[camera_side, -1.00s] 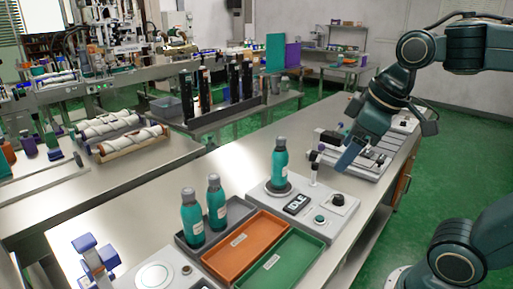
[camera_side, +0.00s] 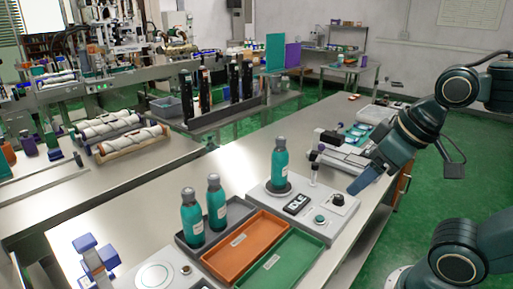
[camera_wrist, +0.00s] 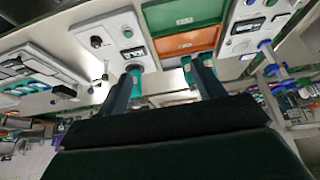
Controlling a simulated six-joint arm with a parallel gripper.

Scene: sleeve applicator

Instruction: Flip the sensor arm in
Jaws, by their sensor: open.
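In the side view, the station (camera_side: 318,222) is a pale grey box with a display reading IDLE, a knob and a green button. A teal bottle (camera_side: 279,163) stands upright on its round pad; it also shows in the wrist view (camera_wrist: 137,84). The sensor arm (camera_side: 314,176) appears to be the small upright post with a white top, just right of the bottle; its swing position is hard to tell. My gripper (camera_side: 357,188) is to the right of the post and apart from it. In the wrist view my gripper (camera_wrist: 160,72) has its fingers wide apart, with nothing held.
An orange tray (camera_side: 247,246) and a green tray (camera_side: 281,262) lie left of the station. Two more teal bottles (camera_side: 192,217) stand in a grey tray behind them. Another device with teal pieces (camera_side: 345,141) stands beyond my gripper.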

